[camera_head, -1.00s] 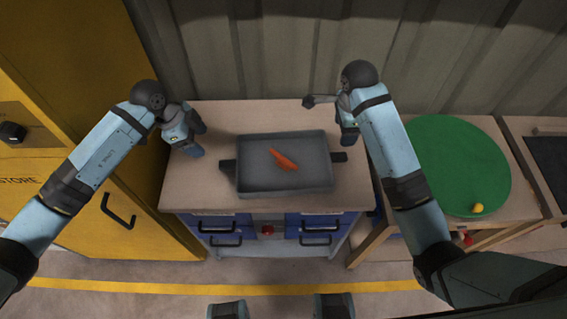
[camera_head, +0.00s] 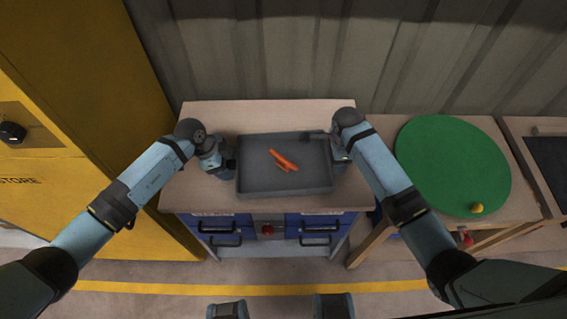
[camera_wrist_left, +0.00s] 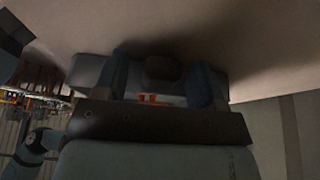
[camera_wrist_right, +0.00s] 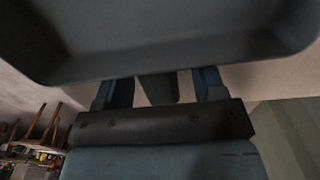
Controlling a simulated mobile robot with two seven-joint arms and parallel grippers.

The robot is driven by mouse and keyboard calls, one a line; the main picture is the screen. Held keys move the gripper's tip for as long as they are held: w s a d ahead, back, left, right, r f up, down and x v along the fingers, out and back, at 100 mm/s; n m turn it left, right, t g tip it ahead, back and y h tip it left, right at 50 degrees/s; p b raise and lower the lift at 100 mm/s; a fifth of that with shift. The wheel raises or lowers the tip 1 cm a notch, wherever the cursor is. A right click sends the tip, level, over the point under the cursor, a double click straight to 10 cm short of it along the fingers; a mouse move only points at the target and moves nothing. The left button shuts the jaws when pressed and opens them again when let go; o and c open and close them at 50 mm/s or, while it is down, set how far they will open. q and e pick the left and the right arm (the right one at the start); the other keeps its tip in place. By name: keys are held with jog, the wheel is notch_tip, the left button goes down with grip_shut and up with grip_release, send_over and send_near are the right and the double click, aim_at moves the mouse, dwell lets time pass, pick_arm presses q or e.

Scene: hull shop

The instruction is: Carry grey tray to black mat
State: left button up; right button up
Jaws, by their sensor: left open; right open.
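The grey tray (camera_head: 285,186) sits on the wooden top of the workbench in the head view, with orange carrot-like pieces (camera_head: 284,161) in it. My left gripper (camera_head: 231,164) is open at the tray's left end; in the left wrist view its fingers (camera_wrist_left: 160,82) stand either side of the dark handle (camera_wrist_left: 162,68). My right gripper (camera_head: 335,152) is open at the right end; in the right wrist view its fingers (camera_wrist_right: 164,88) flank the other handle (camera_wrist_right: 158,88). In the head view the grippers mostly hide the handles. A dark rectangle, likely the black mat (camera_head: 550,165), is cut off at the right edge.
The workbench (camera_head: 215,115) has blue drawers below. A round green mat (camera_head: 450,160) with a yellow ball (camera_head: 477,207) lies on a table to the right, between workbench and dark rectangle. A yellow cabinet (camera_head: 90,80) stands left; a ribbed wall (camera_head: 270,60) stands behind.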

pick_arm(q)
jog(key=shift+c, duration=0.2)
pick_arm(e)
jog(key=shift+c, duration=0.2)
pick_arm(q)
grip_shut()
pick_arm(e)
grip_shut()
pick_arm(q)
jog(key=shift+r, duration=0.1)
pick_arm(e)
jog(key=shift+r, duration=0.15)
